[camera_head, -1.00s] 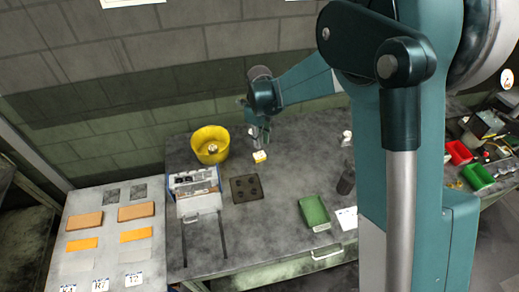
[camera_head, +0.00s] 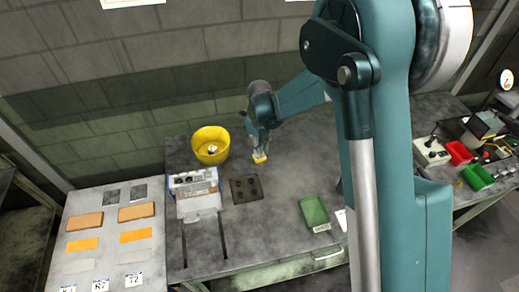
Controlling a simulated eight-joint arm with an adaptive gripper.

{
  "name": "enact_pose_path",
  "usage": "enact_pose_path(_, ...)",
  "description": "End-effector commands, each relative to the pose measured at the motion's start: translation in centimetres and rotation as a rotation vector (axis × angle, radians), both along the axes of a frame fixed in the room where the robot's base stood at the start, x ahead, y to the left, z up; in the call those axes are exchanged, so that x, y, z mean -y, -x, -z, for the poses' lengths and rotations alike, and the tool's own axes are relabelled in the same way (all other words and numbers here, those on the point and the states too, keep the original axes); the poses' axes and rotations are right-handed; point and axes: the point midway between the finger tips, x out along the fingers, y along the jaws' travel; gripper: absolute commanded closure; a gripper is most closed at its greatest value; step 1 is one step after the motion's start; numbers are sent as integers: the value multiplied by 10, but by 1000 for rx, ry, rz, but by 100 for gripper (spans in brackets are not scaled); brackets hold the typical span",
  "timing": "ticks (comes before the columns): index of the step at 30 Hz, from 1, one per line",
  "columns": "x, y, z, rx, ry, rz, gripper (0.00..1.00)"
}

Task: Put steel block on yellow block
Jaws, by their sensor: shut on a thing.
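A small yellow block (camera_head: 260,158) lies on the grey workbench, right of the yellow round bowl and behind the dark plate. My gripper (camera_head: 260,151) is directly over the yellow block, pointing down, with its fingertips at or very near the block's top. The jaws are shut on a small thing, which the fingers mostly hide. I cannot make out a steel block clearly, nor whether the held thing touches the yellow block.
The yellow bowl (camera_head: 210,146) stands left of my gripper. A dark plate with holes (camera_head: 246,189) and a metal fixture (camera_head: 196,188) are nearer the front. A green tray (camera_head: 315,212) lies to the right. Orange and grey pieces lie on a left table (camera_head: 110,262). Bare bench surrounds the yellow block.

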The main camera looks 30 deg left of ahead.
Motion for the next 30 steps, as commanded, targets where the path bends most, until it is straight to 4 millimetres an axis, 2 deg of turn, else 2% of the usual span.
enact_pose_path(15, 0, 0, 7, 0, 0, 0, 100)
enact_pose_path(16, 0, 0, 7, 0, 0, 0, 79)
enact_pose_path(19, 0, 0, 6, 0, 0, 0, 67)
enact_pose_path(30, 0, 0, 5, 0, 0, 0, 67)
